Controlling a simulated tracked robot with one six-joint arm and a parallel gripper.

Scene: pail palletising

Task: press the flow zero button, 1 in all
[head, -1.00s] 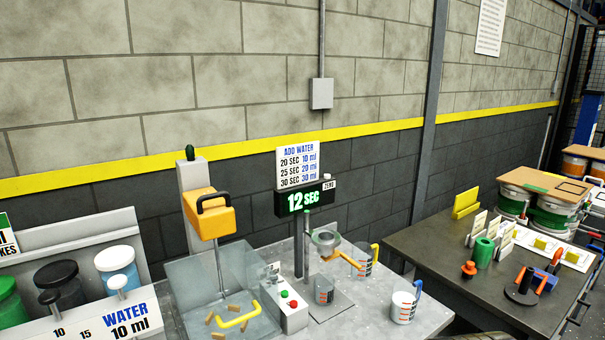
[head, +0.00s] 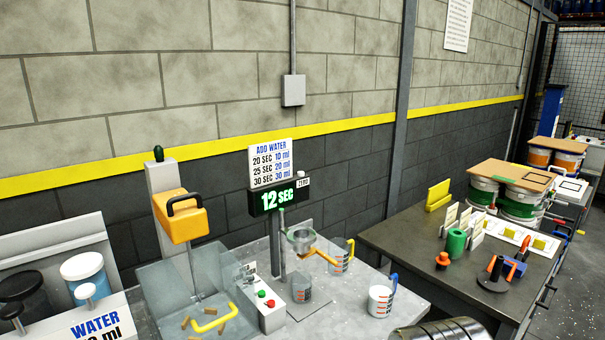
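The timer display (head: 279,196) is a dark box on a post at the back of the grey bench, reading 12 SEC in green. A small white label marked ZERO (head: 303,183) is at its right end. A small pale button (head: 301,174) sits on top of the box, just above that label; nothing touches it. Below the display, a metal flow cup (head: 301,238) with an orange handle is held on a stand. My gripper is not in view. A ribbed metal cylinder at the bottom edge looks like part of my arm.
A yellow-headed machine with a clear guard (head: 166,285) stands left of the display. A control box (head: 271,312) with red and green buttons is in front. Measuring jugs (head: 380,301) stand to the right.

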